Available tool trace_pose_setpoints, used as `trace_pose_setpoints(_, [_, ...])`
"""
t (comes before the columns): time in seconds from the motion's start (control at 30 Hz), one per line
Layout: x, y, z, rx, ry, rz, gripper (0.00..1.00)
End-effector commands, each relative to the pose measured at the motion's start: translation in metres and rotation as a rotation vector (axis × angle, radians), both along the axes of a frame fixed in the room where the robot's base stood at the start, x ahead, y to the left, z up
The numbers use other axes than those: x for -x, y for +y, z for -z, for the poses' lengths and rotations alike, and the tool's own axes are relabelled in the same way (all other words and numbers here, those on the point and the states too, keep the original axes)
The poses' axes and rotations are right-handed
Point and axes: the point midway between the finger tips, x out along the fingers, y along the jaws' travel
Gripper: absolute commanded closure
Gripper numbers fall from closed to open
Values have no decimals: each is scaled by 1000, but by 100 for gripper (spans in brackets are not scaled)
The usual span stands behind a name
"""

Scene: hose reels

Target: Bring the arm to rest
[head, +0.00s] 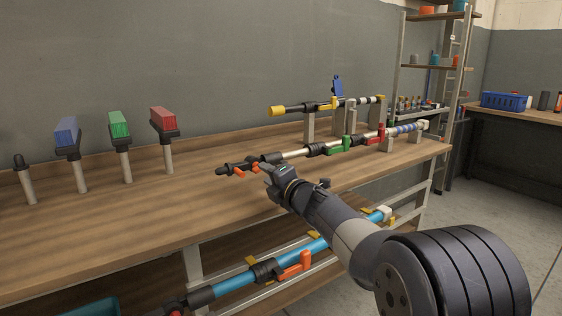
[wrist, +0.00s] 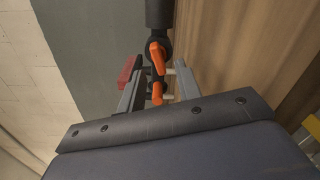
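My gripper (head: 268,172) is at the front end of the lower pipe (head: 296,154) on the bench, close to its orange lever (head: 240,172). In the wrist view my gripper (wrist: 158,76) has its two fingers apart, with the orange lever (wrist: 157,56) showing between them. Gaps show on both sides of the lever, and I see no finger clearly touching it. A second, smaller orange part (wrist: 157,92) shows nearer the palm. My arm reaches in from the lower right of the head view.
The wooden bench (head: 90,224) carries posts with blue (head: 66,131), green (head: 118,124) and red (head: 163,118) blocks at left. An upper pipe (head: 300,107) stands behind the lower one. A blue pipe (head: 237,282) lies below the bench. Open floor (head: 490,225) shows at right.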

Motion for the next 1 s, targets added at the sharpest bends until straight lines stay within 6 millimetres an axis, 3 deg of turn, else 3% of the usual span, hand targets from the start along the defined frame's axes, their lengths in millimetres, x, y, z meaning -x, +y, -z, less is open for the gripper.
trace_pose_setpoints(0.2, [-30,21,0,-1,1,-1,67])
trace_pose_setpoints(0.8, [-29,19,-7,-597,406,2,67])
trace_pose_setpoints(1.0, [-29,19,-7,-726,490,2,67])
